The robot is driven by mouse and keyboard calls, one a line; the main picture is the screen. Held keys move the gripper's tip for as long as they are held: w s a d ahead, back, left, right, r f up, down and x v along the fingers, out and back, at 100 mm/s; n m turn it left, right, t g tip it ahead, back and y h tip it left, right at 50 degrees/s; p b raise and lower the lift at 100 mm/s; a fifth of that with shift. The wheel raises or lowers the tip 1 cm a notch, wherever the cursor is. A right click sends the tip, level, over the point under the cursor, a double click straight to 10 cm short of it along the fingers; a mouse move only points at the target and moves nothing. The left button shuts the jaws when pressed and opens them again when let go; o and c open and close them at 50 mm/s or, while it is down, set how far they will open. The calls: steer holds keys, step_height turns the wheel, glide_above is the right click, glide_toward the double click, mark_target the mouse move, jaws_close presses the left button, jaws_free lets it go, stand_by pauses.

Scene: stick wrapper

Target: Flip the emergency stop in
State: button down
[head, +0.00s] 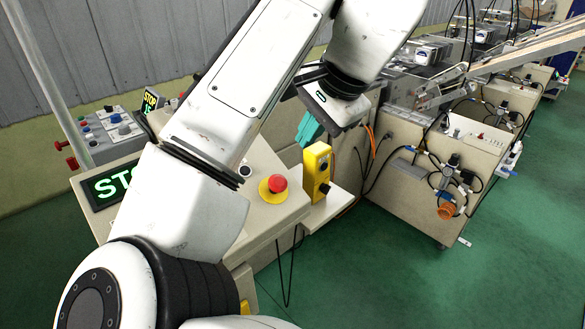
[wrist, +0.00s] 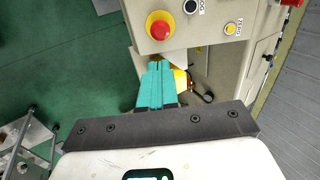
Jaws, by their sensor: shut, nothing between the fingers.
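The emergency stop (head: 277,184) is a red mushroom button on a yellow ring, on the beige top of a control console. It also shows near the top of the wrist view (wrist: 160,27), just beyond my fingertips. My gripper (head: 306,130) has teal fingers, shut together and empty. In the head view the fingers are behind and a little right of the button, near a yellow box. In the wrist view my gripper (wrist: 157,68) points at the console edge below the button, apart from it. My arm hides part of the console in the head view.
A yellow box with black knobs (head: 317,172) stands right of the button. A lit green STOP sign (head: 110,185) is at the left. Beige machines with hoses (head: 425,185) stand at the right. Green floor (head: 350,280) is clear in front. A yellow button (wrist: 231,29) sits right of the stop.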

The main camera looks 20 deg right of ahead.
mark_target(279, 181)
steer(key=shift+r, duration=0.1)
stand_by(0.3)
steer(key=p+x, duration=0.1)
steer(key=x, duration=1.2)
steer(key=shift+w+a+f, duration=0.1)
steer(key=shift+a+f, duration=0.1)
steer(key=shift+f, duration=0.25)
